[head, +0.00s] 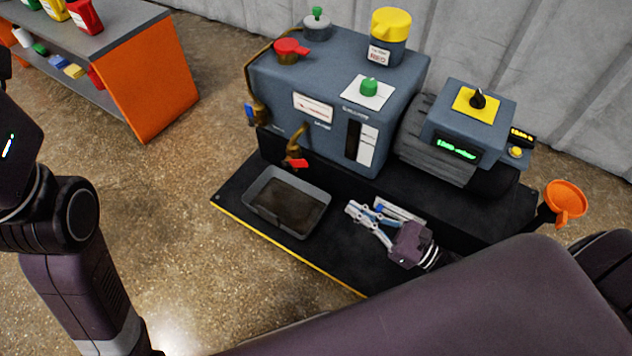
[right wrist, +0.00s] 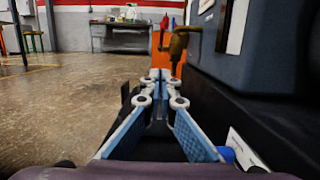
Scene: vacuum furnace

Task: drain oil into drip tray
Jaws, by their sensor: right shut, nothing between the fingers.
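The grey drip tray (head: 268,221) lies on the black base plate in front of the pump housing. Its inside is dark brown; I cannot tell whether that is oil. The brass drain valve (head: 295,147) with a red handle (head: 297,163) sticks out of the housing above the tray's back edge. It also shows in the right wrist view (right wrist: 179,44), ahead and slightly right of the fingers. My right gripper (head: 352,209) is shut and empty, low over the plate to the right of the tray, apart from tray and valve. My left gripper is out of view.
The blue-grey pump housing (head: 285,85) carries a red-handled cap (head: 290,48) and a yellow-topped container (head: 390,30). An orange funnel (head: 566,200) stands at the right. A shelf unit with an orange side (head: 155,85) is at upper left. The floor left of the plate is clear.

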